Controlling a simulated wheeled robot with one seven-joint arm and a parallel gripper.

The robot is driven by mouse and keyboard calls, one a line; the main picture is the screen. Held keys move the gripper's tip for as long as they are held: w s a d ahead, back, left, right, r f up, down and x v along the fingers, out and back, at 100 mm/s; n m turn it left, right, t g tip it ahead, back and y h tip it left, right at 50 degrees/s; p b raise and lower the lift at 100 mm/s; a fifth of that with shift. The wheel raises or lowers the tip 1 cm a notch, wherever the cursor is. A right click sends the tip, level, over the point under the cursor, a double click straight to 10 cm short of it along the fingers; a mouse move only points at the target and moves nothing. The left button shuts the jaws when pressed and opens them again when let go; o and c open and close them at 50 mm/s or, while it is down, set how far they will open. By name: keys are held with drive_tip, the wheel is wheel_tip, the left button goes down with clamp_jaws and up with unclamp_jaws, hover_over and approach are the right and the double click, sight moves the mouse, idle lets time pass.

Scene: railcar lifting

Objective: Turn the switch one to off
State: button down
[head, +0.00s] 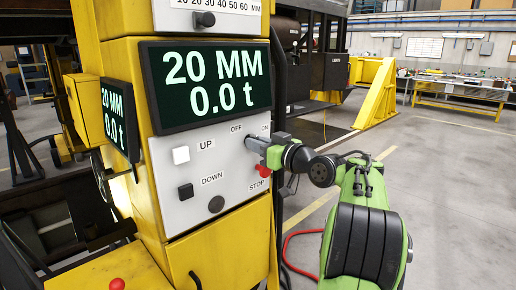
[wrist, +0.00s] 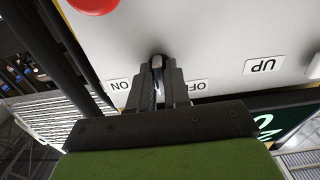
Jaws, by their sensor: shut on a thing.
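The switch (wrist: 157,61) sits on the pale control panel (head: 222,180), between the OFF and ON labels. In the wrist view the OFF label (wrist: 196,86) is right of my gripper (wrist: 158,76) and the ON label (wrist: 120,85) is left of it. My gripper is shut on the switch, with one finger on each side of it. In the head view my gripper (head: 262,148) reaches the panel from the right and hides most of the switch. I cannot tell its exact angle.
A red STOP button (head: 263,170) is just below my gripper. The white UP button (head: 181,155) and black DOWN button (head: 186,191) are to the left. A display (head: 205,82) above reads 20 MM and 0.0 t. Open floor lies right of the yellow column.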

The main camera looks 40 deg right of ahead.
drive_tip(key=shift+f, duration=0.1)
drive_tip(key=c, duration=1.2)
unclamp_jaws()
drive_tip(key=s, duration=1.5)
drive_tip(key=shift+s+d, duration=0.2)
drive_tip(key=shift+s, duration=0.2)
